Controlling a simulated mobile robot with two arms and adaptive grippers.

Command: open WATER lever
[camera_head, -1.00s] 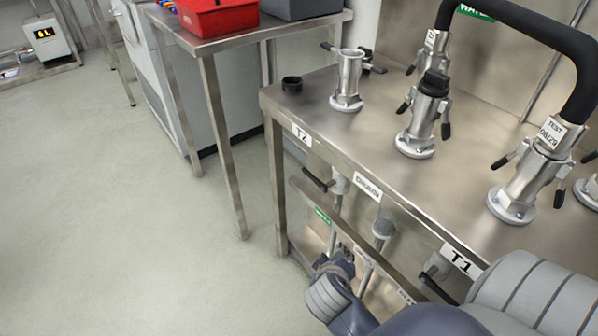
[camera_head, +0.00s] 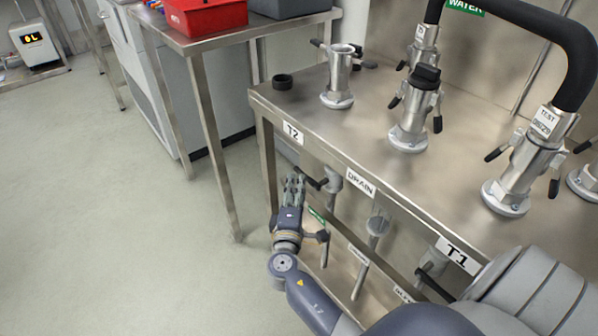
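A smaller green label (camera_head: 316,214), too small to read, sits on the lower rail under the bench. Under the T2 label (camera_head: 293,132), a black lever handle (camera_head: 309,182) sticks out by a grey valve. Another black lever (camera_head: 434,288) is under the T1 label (camera_head: 458,256). I cannot tell which lever is the WATER one. My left gripper is out of view.
A side table (camera_head: 200,42) with a red bin (camera_head: 206,14) stands to the left. The floor at left is clear.

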